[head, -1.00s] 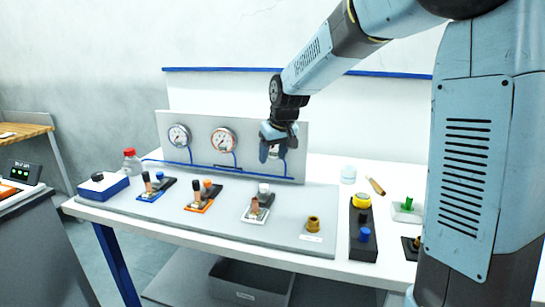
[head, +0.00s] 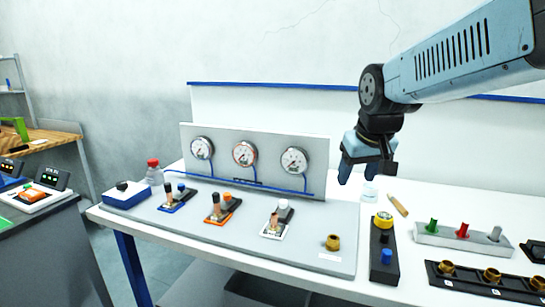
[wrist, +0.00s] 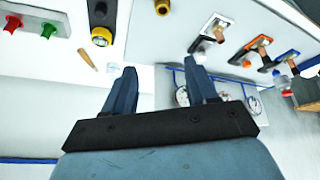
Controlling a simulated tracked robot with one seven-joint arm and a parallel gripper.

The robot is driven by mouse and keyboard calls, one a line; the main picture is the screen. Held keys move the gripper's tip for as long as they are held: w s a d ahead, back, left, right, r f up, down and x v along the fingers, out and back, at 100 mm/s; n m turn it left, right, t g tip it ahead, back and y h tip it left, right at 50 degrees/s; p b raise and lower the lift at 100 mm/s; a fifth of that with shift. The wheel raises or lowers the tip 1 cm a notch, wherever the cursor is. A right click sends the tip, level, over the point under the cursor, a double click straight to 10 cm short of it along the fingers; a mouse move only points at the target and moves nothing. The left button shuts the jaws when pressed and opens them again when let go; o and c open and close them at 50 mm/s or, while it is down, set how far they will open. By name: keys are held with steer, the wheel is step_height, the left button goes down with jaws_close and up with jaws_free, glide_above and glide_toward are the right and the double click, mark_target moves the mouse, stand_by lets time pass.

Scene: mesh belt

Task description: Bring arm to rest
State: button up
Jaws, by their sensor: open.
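My gripper (head: 358,170) hangs above the right part of the white table in the head view, just right of the gauge panel. Its fingers are apart with nothing between them. The wrist view shows the same two blue fingers (wrist: 163,88) spread and empty, with the bench beyond them. My arm reaches in from the upper right in the head view, and the gripper is clear of the table and the objects on it.
The gauge panel (head: 222,178) stands left of my gripper. A bottle with a red cap (head: 154,174), a black block with a yellow knob (head: 384,262), a wooden-handled tool (head: 397,205) and a fitting rack (head: 465,240) are on the table. Free air surrounds my gripper.

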steer(key=s+d+m, duration=0.1)
steer(key=s+d, duration=0.1)
steer(key=s, duration=0.4)
steer(key=s+d+f+m, duration=0.1)
steer(key=s+d, duration=0.2)
steer(key=s, duration=0.4)
steer(key=shift+f, duration=0.25)
